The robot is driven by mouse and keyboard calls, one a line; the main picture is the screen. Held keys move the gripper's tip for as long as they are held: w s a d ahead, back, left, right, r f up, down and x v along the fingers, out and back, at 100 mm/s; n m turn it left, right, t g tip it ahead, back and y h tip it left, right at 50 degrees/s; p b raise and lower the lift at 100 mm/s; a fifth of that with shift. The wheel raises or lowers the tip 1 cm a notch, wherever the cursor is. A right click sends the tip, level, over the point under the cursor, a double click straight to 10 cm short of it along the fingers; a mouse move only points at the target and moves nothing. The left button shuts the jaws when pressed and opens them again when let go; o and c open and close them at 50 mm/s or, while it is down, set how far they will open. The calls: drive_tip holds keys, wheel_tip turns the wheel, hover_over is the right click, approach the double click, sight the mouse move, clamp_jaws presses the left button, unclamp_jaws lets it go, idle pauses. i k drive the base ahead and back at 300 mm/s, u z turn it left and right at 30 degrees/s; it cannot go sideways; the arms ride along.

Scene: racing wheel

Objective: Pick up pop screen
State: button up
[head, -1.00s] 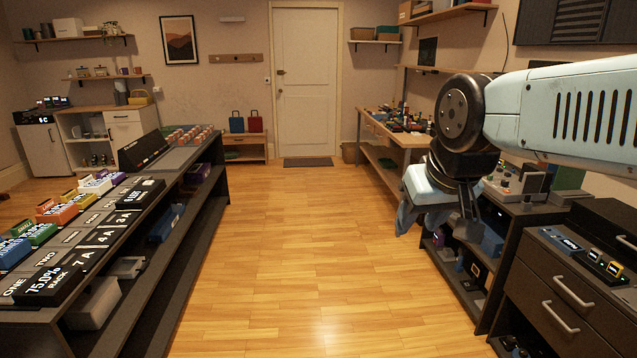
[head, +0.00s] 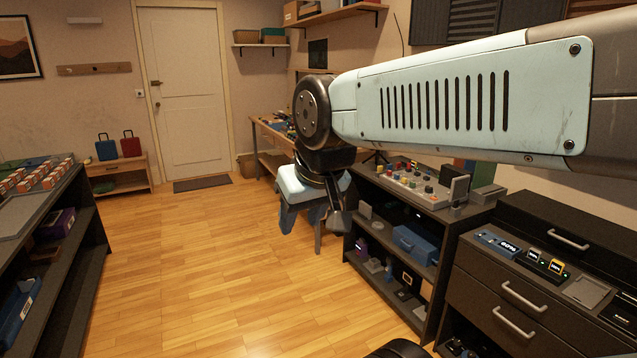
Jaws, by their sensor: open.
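My gripper (head: 335,208) hangs at the end of my arm in the middle of the head view, pointing down, with its jaws open and nothing seen between them. I cannot make out a pop screen for certain in this view. My arm crosses the upper right and hides part of the wall and the surfaces behind it.
A dark shelf unit (head: 440,212) bears a mixer panel (head: 412,182) with colored knobs. A black drawer cabinet (head: 482,300) stands at the front right. A workbench (head: 268,132) is at the back, a dark display counter (head: 88,225) at left. The wooden floor (head: 205,270) between is clear.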

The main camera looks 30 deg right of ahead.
sight(459, 186)
drive_tip(key=z, duration=0.25)
drive_tip(key=i, duration=1.05)
drive_tip(key=z, duration=1)
drive_tip(key=i, duration=0.9)
drive_tip(key=z, duration=0.6)
drive_tip(key=k, duration=0.75)
drive_tip(key=z, duration=0.2)
drive_tip(key=i, duration=0.85)
drive_tip(key=u, duration=0.05)
